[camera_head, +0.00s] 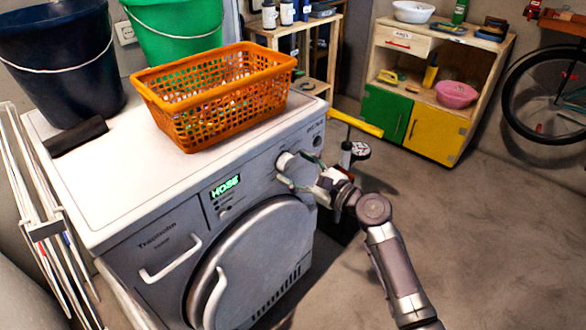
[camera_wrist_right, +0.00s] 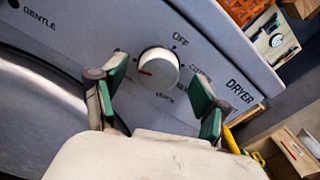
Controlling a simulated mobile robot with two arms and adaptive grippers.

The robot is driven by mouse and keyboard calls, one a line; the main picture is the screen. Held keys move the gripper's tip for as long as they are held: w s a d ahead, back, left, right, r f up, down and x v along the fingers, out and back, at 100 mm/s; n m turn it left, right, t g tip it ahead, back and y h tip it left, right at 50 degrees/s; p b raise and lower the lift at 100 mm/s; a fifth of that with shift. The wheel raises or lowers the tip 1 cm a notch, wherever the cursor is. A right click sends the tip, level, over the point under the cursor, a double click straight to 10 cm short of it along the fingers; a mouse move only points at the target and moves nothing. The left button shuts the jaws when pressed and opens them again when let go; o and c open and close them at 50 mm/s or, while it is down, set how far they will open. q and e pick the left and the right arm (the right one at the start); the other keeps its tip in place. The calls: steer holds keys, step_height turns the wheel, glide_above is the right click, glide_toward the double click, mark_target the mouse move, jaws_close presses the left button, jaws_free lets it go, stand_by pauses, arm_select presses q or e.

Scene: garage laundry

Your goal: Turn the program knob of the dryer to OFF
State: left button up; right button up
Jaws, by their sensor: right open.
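The dryer (camera_head: 245,215) is a grey-white front-loading machine with a lit green display (camera_head: 226,185) that seems to read HOSE. Its round white program knob (camera_head: 285,160) is on the upper right of the front panel. In the right wrist view the knob (camera_wrist_right: 158,68) has a red mark pointing left, away from the OFF label (camera_wrist_right: 181,38) above right of it. My right gripper (camera_head: 302,172) is open at the knob. In the wrist view its green-padded fingers (camera_wrist_right: 157,74) are on either side of the knob, with visible gaps. My left gripper is not in view.
An orange basket (camera_head: 215,105), a dark blue bucket (camera_head: 60,65), a green bucket (camera_head: 175,30) and a black object (camera_head: 76,136) are on the dryer top. A drying rack (camera_head: 45,230) leans at left.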

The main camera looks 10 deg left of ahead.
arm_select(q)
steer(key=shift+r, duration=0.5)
arm_select(e)
steer(key=shift+w+a, duration=0.3)
steer(key=shift+a, duration=0.2)
steer(key=c, duration=1.1)
steer(key=shift+c, duration=0.2)
